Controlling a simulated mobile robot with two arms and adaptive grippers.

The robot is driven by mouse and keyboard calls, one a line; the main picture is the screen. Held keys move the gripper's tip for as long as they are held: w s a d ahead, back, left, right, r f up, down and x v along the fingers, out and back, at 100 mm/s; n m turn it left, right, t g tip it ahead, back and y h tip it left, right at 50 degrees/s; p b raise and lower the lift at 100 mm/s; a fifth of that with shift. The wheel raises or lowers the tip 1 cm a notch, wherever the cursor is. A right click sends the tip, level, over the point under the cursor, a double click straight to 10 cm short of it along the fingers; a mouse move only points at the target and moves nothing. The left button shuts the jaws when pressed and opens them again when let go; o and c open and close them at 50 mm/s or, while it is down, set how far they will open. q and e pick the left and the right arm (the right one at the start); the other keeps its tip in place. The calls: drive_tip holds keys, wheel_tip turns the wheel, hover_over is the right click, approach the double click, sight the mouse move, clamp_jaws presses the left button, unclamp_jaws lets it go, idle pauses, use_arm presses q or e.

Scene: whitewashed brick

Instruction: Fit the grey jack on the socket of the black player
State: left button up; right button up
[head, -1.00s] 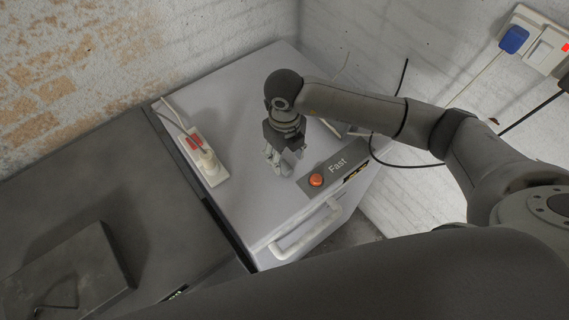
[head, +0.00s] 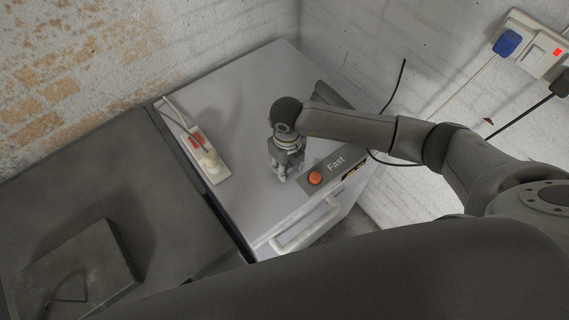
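My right gripper (head: 281,176) points down, low over the grey cabinet top (head: 240,110), left of the orange button. Its fingertips are small in view, and I cannot tell whether they are open or shut or hold anything. I cannot make out the grey jack. A dark object (head: 330,94) at the back right of the cabinet top is partly hidden behind my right forearm; it may be the black player, but no socket shows on it. My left gripper is not in view.
A white power strip (head: 213,168) lies at the cabinet's left edge. An orange button (head: 315,178) sits on a dark panel marked "Fast". A dark flat box (head: 70,268) rests on the lower-left surface. Wall sockets (head: 537,50) and a black cable (head: 398,82) are at right.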

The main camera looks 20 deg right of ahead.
drive_tip(key=c, duration=0.6)
drive_tip(key=shift+r, duration=0.15)
drive_tip(key=shift+c, duration=0.2)
